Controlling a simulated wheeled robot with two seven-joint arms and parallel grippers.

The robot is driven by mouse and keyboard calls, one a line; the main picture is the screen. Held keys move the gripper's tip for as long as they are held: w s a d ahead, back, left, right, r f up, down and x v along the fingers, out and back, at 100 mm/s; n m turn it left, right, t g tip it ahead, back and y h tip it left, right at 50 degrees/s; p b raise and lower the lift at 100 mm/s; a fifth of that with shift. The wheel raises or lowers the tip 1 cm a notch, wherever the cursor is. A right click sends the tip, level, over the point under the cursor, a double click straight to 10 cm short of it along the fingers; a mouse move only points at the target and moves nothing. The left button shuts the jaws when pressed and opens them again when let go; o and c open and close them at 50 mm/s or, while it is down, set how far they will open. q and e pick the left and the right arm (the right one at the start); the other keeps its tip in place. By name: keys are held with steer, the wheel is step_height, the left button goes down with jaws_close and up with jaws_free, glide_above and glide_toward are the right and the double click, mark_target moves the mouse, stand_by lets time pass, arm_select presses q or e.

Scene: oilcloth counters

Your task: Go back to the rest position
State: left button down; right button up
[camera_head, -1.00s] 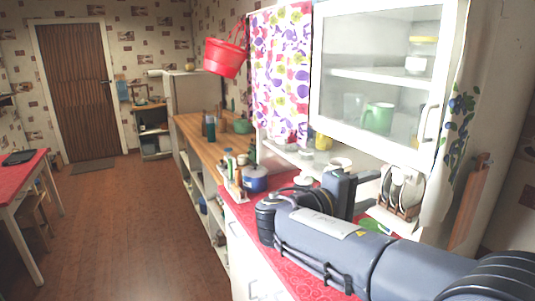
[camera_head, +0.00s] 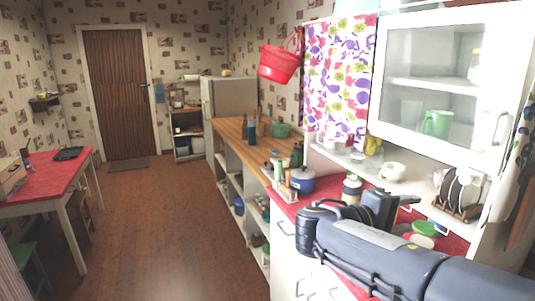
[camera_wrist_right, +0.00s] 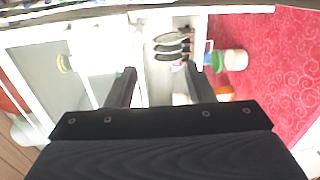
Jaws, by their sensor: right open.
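My right arm reaches in from the lower right in the head view, over the red-topped counter (camera_head: 285,192). Its gripper (camera_head: 402,203) is in front of the shelf and dish rack, partly hidden by my own wrist. In the right wrist view the two dark fingers (camera_wrist_right: 160,70) stand apart with nothing between them. The gap faces the white cupboard and the plates. My left gripper is in neither view.
A glass-front cupboard (camera_head: 450,27) hangs above the counter, with a dish rack (camera_head: 457,207) of plates below. A blue pot (camera_head: 301,181), bottles and a green-lidded tub (camera_head: 424,229) stand near my arm. A red table (camera_head: 45,172) is at left; the floor between is clear.

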steer(key=s+d+f+m+g+y, duration=0.1)
steer(key=s+d+f+g+y, duration=0.4)
steer(key=s+f+y, duration=0.75)
steer(key=s+a+f+m+t+y, duration=0.4)
steer(key=s+a+f, duration=0.4)
steer(key=s+a, duration=0.3)
steer(key=s+m+y, duration=0.1)
steer(key=s+y, duration=0.1)
steer(key=shift+a+m+y, duration=0.25)
steer(key=shift+m+y, duration=0.05)
steer(key=shift+y, duration=0.05)
steer(key=shift+c, duration=0.3)
